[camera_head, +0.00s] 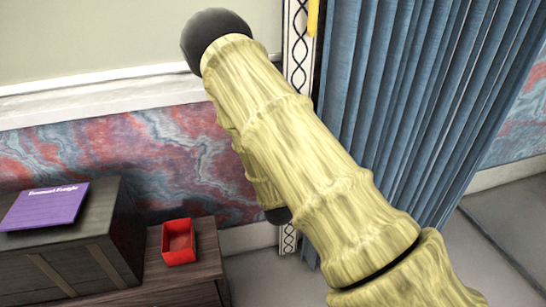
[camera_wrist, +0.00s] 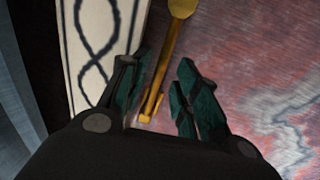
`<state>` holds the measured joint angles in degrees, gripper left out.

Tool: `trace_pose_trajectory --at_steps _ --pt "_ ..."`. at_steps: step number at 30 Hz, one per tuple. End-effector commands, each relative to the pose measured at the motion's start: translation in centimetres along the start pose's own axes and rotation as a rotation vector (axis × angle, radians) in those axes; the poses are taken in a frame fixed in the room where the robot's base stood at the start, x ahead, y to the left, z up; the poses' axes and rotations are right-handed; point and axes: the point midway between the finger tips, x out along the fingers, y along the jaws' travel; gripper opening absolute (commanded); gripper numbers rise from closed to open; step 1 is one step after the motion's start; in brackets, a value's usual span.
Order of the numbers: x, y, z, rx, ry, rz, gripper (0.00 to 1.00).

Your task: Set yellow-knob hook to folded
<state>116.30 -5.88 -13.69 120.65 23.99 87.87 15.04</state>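The yellow-knob hook (camera_wrist: 155,75) shows in the wrist view as a golden bar with a round knob (camera_wrist: 183,7) at the top edge and a small foot at its lower end. My gripper (camera_wrist: 162,66) is open, with its two dark-green-padded fingers apart. The bar appears between the fingers in the picture; I see no clear contact, and the depth gap cannot be told. In the head view a yellow piece (camera_head: 312,18), perhaps part of the hook, is cut off by the top edge. My gripper is not clearly visible there.
A white strip with a dark looped pattern (camera_wrist: 97,40) runs beside the hook. Blue curtain (camera_head: 400,100) hangs right of my arm in the head view. A red tray (camera_head: 179,256) stands on a brown cabinet, and a purple book (camera_head: 45,206) lies on a dark chest.

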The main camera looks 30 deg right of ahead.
Motion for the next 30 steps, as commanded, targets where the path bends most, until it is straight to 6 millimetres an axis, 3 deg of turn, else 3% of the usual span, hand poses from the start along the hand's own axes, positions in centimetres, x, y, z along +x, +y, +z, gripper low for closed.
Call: trace_pose_trajectory --at_steps 6,12,30 --pt "-3.0 -0.2 0.0 -0.001 -0.001 -0.004 0.34" --pt "-4.8 -0.2 0.0 0.001 0.0 -0.004 0.34" --pt "-5.4 -0.2 0.0 0.002 0.001 -0.004 0.34"
